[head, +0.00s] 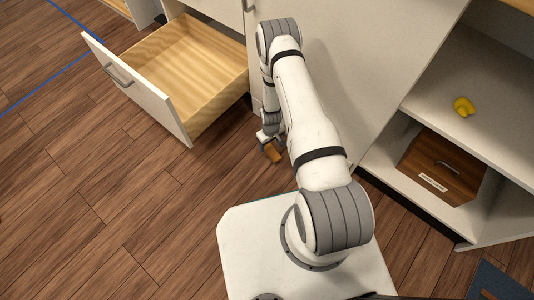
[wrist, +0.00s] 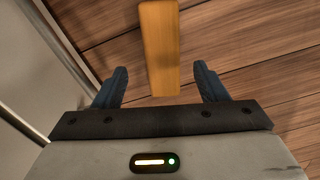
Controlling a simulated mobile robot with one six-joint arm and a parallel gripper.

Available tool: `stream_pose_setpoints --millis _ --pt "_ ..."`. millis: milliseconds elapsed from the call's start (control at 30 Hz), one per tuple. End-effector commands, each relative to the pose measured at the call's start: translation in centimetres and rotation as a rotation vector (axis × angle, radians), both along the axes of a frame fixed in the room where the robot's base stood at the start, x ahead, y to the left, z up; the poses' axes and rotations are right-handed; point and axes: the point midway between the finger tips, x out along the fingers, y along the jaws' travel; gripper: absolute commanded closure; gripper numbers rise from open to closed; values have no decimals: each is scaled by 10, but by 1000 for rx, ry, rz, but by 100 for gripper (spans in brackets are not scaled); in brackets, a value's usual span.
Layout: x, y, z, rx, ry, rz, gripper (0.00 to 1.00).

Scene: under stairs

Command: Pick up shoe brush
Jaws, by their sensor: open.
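The shoe brush shows as an orange-brown wooden block (wrist: 160,50) in the wrist view, with its near end between my two fingers. In the head view a small part of the brush (head: 274,154) shows at the end of my arm, low near the floor. My gripper (wrist: 160,88) is open, with a gap on each side of the block, and neither finger visibly touches it. In the head view my gripper (head: 270,140) is partly hidden by my arm. Bristles are not visible.
An open, empty drawer (head: 190,70) juts out left of my gripper. A white cabinet front (head: 345,50) stands close behind my arm. On the right, shelves hold a yellow object (head: 463,106) and a brown labelled box (head: 440,165). The wooden floor (head: 110,200) at left is clear.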

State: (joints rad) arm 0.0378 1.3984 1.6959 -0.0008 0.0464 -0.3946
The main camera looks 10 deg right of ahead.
Motion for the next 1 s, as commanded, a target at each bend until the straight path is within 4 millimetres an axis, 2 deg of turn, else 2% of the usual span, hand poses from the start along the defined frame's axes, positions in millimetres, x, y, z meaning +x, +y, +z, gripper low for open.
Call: stream_pose_setpoints --millis 100,233,500,1000 --pt "-4 2 -23 0 3 0 34" --pt "-4 2 -41 0 1 0 34" --pt "-4 2 -43 0 1 -1 34" --pt "-4 2 -43 0 1 -2 74"
